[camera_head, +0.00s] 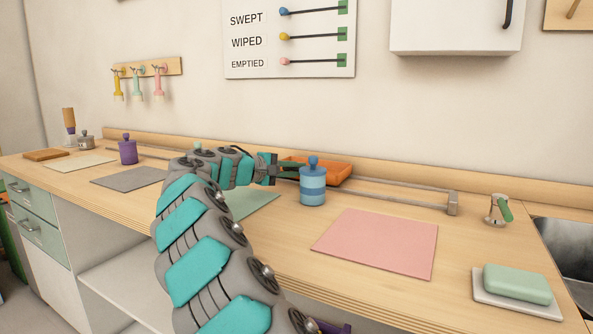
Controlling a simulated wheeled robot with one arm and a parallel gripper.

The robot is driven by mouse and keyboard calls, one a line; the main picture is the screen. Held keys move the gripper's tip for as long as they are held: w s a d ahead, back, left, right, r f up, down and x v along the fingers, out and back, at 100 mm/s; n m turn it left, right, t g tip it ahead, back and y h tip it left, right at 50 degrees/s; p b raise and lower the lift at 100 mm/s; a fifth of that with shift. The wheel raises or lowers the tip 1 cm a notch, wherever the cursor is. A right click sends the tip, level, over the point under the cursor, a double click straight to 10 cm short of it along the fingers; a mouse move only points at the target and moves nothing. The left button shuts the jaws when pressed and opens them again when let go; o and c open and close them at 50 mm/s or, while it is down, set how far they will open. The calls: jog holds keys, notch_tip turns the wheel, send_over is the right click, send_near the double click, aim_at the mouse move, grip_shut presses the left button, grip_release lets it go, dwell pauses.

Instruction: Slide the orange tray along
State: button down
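The orange tray (335,172) sits at the back of the counter by a low metal rail. Its left part is partly hidden by my gripper, and a blue lidded jar stands in front of its middle. My gripper (292,171) is at the tray's left end, with its dark fingers pointing right. The fingers overlap the tray in this view, and I cannot tell whether they touch it or how far apart they are. My grey and teal arm reaches in from the bottom.
The blue striped jar (312,186) stands close to my fingertips. The rail (400,203) runs right to an end block (453,204). A pink mat (378,243) lies bare in front. A tap (498,210), sink (570,250) and green soap (517,283) are right; a purple jar (128,152) is left.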

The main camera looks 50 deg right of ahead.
dwell(0.7)
jog(key=shift+s+d+b, duration=0.2)
jog(key=shift+s, duration=0.55)
jog(key=shift+s+d+b, duration=0.2)
jog(key=shift+s+d, duration=0.05)
jog(key=shift+s, duration=0.5)
jog(key=shift+s+d+b, duration=0.2)
jog(key=shift+s, duration=0.55)
jog(key=c, duration=0.9)
grip_release()
jog(key=shift+o, duration=0.2)
jog(key=shift+b+v, duration=0.35)
jog(key=shift+v, duration=3.6)
jog(key=shift+c, duration=0.3)
